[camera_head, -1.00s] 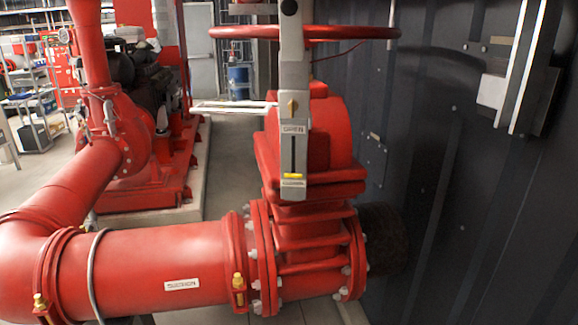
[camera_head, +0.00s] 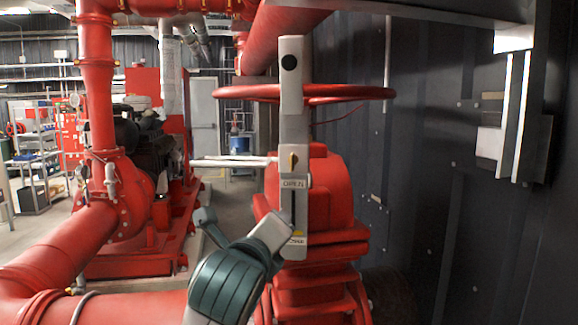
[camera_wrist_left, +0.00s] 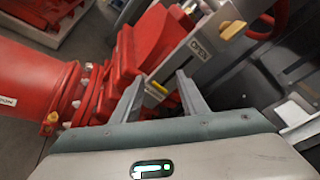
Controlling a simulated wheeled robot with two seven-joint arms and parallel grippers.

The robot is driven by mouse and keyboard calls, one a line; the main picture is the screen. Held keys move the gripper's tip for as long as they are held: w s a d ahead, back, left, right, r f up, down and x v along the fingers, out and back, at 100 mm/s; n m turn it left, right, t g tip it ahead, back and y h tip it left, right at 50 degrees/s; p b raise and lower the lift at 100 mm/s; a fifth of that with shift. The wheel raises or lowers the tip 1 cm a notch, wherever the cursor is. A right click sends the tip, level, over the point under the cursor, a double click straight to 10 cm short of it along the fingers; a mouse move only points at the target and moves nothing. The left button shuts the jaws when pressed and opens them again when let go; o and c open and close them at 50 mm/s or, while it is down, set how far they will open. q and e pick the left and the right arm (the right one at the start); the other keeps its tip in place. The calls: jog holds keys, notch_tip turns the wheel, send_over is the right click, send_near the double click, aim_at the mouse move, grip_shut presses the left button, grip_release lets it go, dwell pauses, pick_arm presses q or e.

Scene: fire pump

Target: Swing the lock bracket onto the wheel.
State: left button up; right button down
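The red wheel (camera_head: 345,94) lies level above the red valve (camera_head: 335,190). A grey upright plate (camera_head: 293,130) stands in front of it, with a dark round spot at its top and OPEN and CLOSE labels below. A pale bar (camera_head: 232,161) sticks out level to the left from beside the plate; it could be the lock bracket, apart from and below the wheel. My left gripper (camera_head: 272,232) is at the plate's lower end. In the left wrist view its fingers (camera_wrist_left: 160,80) are spread, with the plate's yellow mark (camera_wrist_left: 157,88) between them. Contact cannot be told.
A dark ribbed wall (camera_head: 430,200) with metal fittings (camera_head: 510,120) stands close on the right. A large red pipe (camera_head: 50,255) runs at lower left. A red-based pump set (camera_head: 140,260) stands behind. Open floor shows between it and the valve.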

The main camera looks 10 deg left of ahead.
pick_arm(q)
jog(key=s+d+r+m+t, duration=0.1)
jog(key=s+r+m+t, duration=0.2)
jog(key=s+r+m, duration=0.2)
jog(key=s+d+r+m+t+b, duration=0.1)
jog(key=s+r+m+t, duration=0.2)
jog(key=s+r, duration=0.9)
notch_tip(320, 180, up, 6)
jog(key=shift+r+m+h, duration=0.15)
jog(key=shift+m+h, duration=0.25)
jog(key=shift+m, duration=0.7)
pick_arm(e)
jog(key=shift+t, duration=0.7)
jog(key=f, duration=0.1)
jog(key=a+f, duration=0.1)
jog(key=f, duration=0.1)
jog(key=shift+s+a+f, duration=0.15)
jog(key=shift+a+f, duration=0.1)
jog(key=shift+f, duration=0.15)
